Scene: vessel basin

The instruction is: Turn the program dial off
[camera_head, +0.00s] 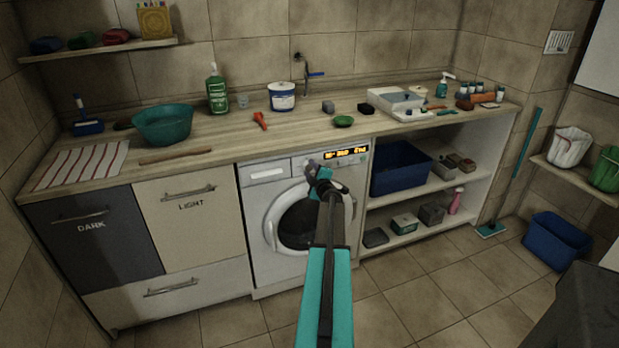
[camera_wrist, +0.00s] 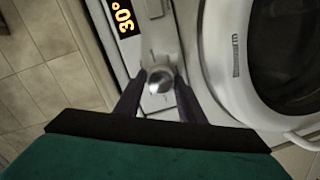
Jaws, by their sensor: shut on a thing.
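The white washing machine (camera_head: 262,203) stands under the counter, with its round dark door (camera_head: 300,222) closed. Its lit display (camera_head: 345,154) is at the top right of the front panel; the text is too small to read fully here. In the wrist view the display (camera_wrist: 124,18) reads 30°. The program dial (camera_wrist: 159,79) is a round silver knob between my fingers. My gripper (camera_wrist: 160,88) is shut on the dial, one dark finger on each side. In the head view my gripper (camera_head: 318,172) covers the dial at the panel.
The machine door (camera_wrist: 285,55) is close to the right of my fingers in the wrist view. A shelf with a blue bin (camera_head: 400,170) is right of the machine. Drawers marked DARK and LIGHT (camera_head: 190,215) are to the left. The floor in front is clear.

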